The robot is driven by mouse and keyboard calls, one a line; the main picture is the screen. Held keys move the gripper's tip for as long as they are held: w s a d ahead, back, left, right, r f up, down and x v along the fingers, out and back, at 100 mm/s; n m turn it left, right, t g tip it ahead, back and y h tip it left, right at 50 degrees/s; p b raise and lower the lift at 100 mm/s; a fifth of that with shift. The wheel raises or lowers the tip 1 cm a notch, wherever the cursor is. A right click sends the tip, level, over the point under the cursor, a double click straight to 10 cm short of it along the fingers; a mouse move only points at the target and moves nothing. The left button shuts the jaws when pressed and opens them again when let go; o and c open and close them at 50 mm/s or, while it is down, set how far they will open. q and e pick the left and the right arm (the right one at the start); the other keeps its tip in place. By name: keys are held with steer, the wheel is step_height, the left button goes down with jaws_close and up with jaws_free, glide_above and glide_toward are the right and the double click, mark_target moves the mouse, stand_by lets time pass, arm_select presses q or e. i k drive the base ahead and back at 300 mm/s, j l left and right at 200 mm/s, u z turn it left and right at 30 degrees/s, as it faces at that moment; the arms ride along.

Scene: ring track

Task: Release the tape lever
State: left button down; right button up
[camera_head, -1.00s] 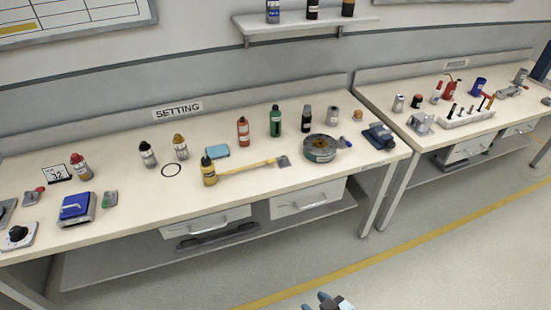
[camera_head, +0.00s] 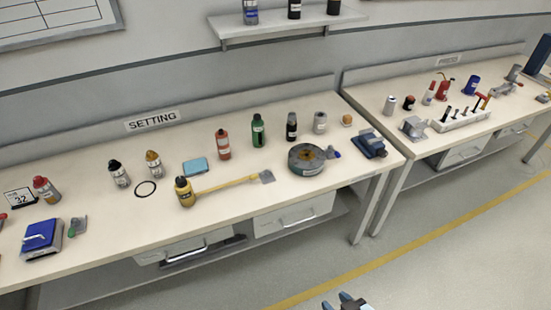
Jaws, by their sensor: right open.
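A round grey-green tape-like reel (camera_head: 306,159) lies on the bench marked SETTING, towards its right end. A small blue part (camera_head: 332,153) sits at the reel's right side; I cannot tell whether it is the tape lever or whether it is joined to the reel. My right gripper (camera_head: 347,302) shows at the bottom edge, open and empty, over the floor in the picture and well apart from the bench items. Most of it is cut off by the frame. My left gripper is not in view.
A blue device (camera_head: 369,144) stands right of the reel. Red (camera_head: 223,145) and green (camera_head: 258,132) bottles stand behind it to the left. A second bench (camera_head: 432,145) stands right. The floor in front is clear.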

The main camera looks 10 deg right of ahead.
mark_target(253, 177)
steer(key=i+l+z, duration=0.1)
steer(key=i+z, duration=0.65)
steer(key=i+j, duration=0.15)
steer(key=j, duration=0.15)
steer(key=i+j, duration=0.15)
steer(key=j, duration=0.15)
